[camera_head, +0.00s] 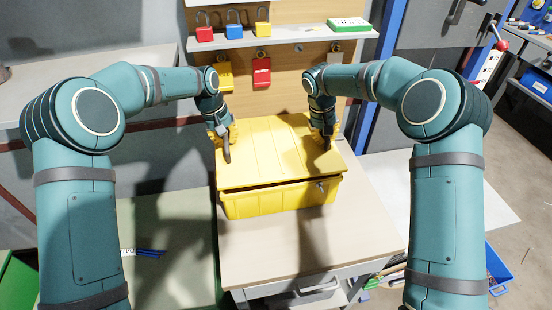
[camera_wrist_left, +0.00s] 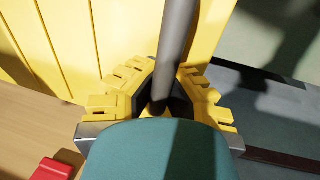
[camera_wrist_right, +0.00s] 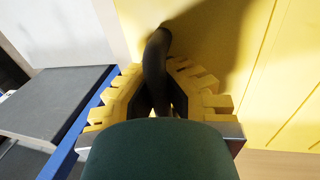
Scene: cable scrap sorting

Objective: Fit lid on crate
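A yellow crate (camera_head: 280,202) stands on the small table. My left gripper (camera_head: 224,133) is at the lid's left side, shut on a dark bar-like handle (camera_wrist_left: 177,40). My right gripper (camera_head: 325,130) is at the lid's right side, shut on another dark curved handle (camera_wrist_right: 156,60). The lid's back edge is partly hidden by shadow and the arms. Whether the back is seated on the crate I cannot tell.
The table (camera_head: 300,250) has bare room in front of the crate. Behind it, a shelf (camera_head: 290,37) holds padlocks and a green-white box (camera_head: 348,24). Red and yellow tags (camera_head: 261,76) hang below. A blue bin (camera_head: 497,268) sits on the floor at right.

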